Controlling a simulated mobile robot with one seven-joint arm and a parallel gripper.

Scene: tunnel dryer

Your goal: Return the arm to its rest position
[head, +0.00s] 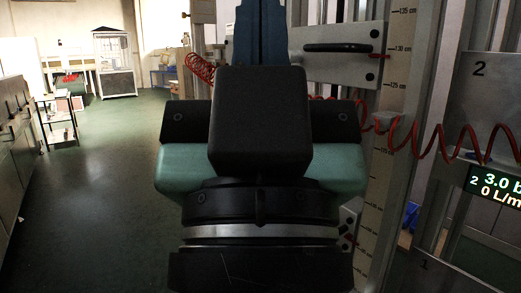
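My arm fills the middle of the head view, close to the camera. It shows as a black block with teal parts on both sides, above a dark collar and a silver ring. It hides much of what stands behind it. No gripper fingers can be made out, so I cannot see whether the gripper holds anything.
A metal frame with a centimetre scale (370,223) and a coiled red hose (440,140) stands close on the right. A numbered panel with a lit display (495,185) is at the right edge. Grey cabinets (14,150) and a small shelf cart (57,120) stand left. Green floor (105,200) is clear between.

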